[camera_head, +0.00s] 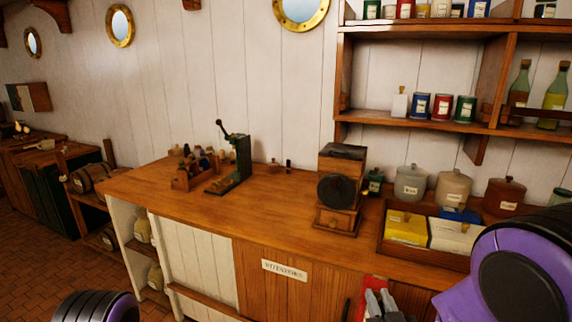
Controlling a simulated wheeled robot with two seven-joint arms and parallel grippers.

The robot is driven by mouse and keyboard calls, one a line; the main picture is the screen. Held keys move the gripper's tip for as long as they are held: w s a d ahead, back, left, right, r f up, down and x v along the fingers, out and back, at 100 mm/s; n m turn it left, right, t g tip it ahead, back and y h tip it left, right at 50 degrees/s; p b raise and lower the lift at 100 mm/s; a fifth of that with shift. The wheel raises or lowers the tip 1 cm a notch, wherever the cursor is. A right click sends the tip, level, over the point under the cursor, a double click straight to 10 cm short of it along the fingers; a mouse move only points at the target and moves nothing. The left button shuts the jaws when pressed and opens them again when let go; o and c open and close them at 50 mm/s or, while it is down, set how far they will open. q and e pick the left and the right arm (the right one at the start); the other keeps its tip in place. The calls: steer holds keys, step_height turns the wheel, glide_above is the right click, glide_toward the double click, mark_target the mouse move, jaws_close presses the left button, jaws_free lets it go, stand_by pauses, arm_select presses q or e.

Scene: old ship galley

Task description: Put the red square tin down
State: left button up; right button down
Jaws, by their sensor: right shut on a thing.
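The red square tin (376,281) shows at the bottom edge, in front of the counter's front face. My right gripper (380,300) is shut on it, and its grey fingers cover part of the tin. The tin's lower part is hidden by the gripper and cut off by the picture's edge. My left gripper is not in view; only a purple and black part of my left arm shows at the bottom left.
The wooden counter (262,200) has clear room between the grinder (341,190) and the dark green hand-cranked device (237,165). A divided wooden tray (392,247) with yellow, white and blue packets stands right of the grinder. Lidded jars (411,183) stand behind it, below wall shelves (420,123).

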steer(key=s+f, duration=0.4)
steer(key=f, duration=0.3)
steer(key=shift+s, duration=0.1)
